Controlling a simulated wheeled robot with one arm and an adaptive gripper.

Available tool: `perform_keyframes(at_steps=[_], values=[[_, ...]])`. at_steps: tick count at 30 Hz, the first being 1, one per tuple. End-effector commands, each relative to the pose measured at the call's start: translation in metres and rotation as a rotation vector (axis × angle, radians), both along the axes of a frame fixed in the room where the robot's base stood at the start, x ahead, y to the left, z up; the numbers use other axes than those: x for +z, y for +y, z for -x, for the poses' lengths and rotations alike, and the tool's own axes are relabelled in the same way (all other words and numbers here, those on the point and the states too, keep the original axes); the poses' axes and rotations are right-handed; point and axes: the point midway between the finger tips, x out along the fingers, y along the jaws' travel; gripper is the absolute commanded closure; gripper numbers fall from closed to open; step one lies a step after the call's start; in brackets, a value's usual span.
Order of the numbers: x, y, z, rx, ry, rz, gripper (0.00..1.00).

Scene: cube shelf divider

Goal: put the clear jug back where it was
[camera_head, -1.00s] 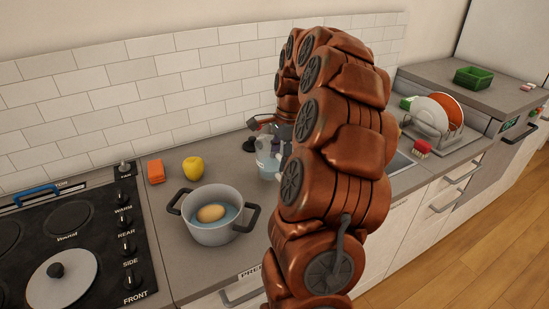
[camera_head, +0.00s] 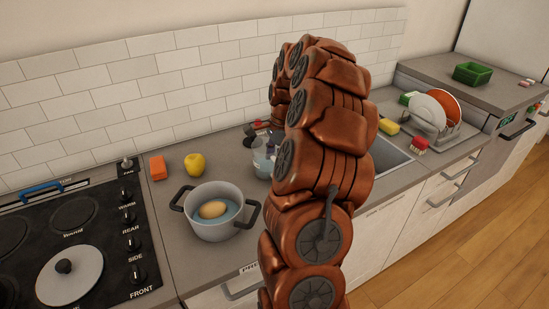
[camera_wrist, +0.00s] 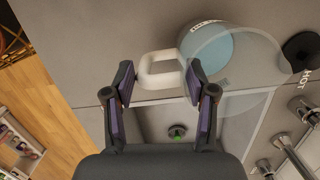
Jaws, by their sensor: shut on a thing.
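The clear jug (camera_wrist: 225,65) has bluish contents and a white handle (camera_wrist: 157,70); in the wrist view it lies ahead of my gripper (camera_wrist: 160,85). The handle is between the two fingers, and my gripper is shut on it. In the head view the jug (camera_head: 262,165) shows just right of the pot, partly hidden by my arm. My gripper is mostly hidden there too. I cannot tell whether the jug's base touches the counter.
A grey pot (camera_head: 213,226) holding a potato-like item stands left of the jug. Behind it are a yellow apple (camera_head: 195,164) and an orange block (camera_head: 157,168). The sink (camera_head: 390,160) lies right of my arm, with a dish rack (camera_head: 440,130) beyond. The stove (camera_head: 90,225) is at left.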

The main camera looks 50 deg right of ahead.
Motion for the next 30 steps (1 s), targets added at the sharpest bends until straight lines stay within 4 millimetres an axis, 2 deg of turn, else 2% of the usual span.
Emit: perform_keyframes(at_steps=[5,6,13,23,30], values=[[-0.004,0.0,0.0,0.0,0.0,0.0,0.93],[-0.004,0.0,0.0,0.0,0.0,0.0,0.43],[-0.003,0.0,0.0,0.0,0.0,0.0,0.19],[-0.002,0.0,0.0,0.0,0.0,-0.001,0.19],[0.014,-0.003,0.001,0.0,-0.002,0.001,0.19]])
